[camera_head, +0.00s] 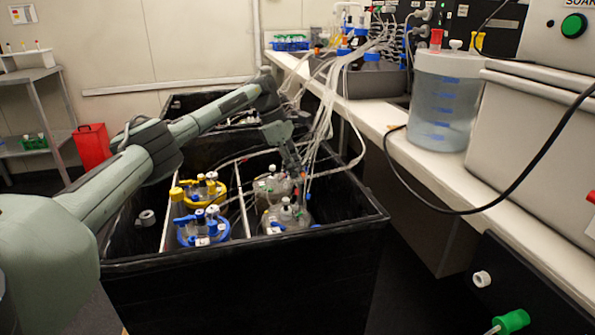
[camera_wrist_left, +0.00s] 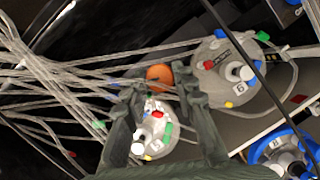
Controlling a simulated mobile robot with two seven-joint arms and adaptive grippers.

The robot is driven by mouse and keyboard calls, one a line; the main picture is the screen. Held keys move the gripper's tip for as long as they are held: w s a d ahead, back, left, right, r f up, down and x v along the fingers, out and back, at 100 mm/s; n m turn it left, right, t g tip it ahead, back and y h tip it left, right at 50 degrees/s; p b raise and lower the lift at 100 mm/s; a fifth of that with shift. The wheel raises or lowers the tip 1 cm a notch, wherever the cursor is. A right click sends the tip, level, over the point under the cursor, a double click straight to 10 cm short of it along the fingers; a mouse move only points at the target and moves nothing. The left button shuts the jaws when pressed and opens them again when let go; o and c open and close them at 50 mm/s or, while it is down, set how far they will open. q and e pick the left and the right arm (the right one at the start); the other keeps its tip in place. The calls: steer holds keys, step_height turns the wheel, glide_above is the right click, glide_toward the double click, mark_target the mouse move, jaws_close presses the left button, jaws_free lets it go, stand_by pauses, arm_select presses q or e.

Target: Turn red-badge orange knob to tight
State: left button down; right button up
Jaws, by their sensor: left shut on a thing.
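The orange knob (camera_wrist_left: 160,75) shows in the left wrist view between the fingertips of my left gripper (camera_wrist_left: 160,88), beside a pale vessel lid (camera_wrist_left: 153,140) that carries a small red badge. My left gripper is shut on the knob; its fingers cover parts of the lid. In the head view my left gripper (camera_head: 296,168) reaches down into the black bin (camera_head: 240,285), by the two grey-lidded vessels; the knob cannot be made out there. Which way the knob is turned cannot be told. My right gripper is not in view.
A second grey lid (camera_wrist_left: 227,72) and a blue-ringed lid (camera_wrist_left: 285,150) lie close by. A yellow-ringed vessel (camera_head: 199,190) stands left in the bin. Bundles of clear tubing (camera_wrist_left: 45,85) run close to my gripper. The bin's rim surrounds the vessels.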

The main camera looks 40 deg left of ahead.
arm_select(q)
steer(key=shift+m, duration=0.5)
steer(key=c, duration=1.2)
jaws_free()
steer(key=v, duration=1.2)
steer(key=shift+w, duration=0.2)
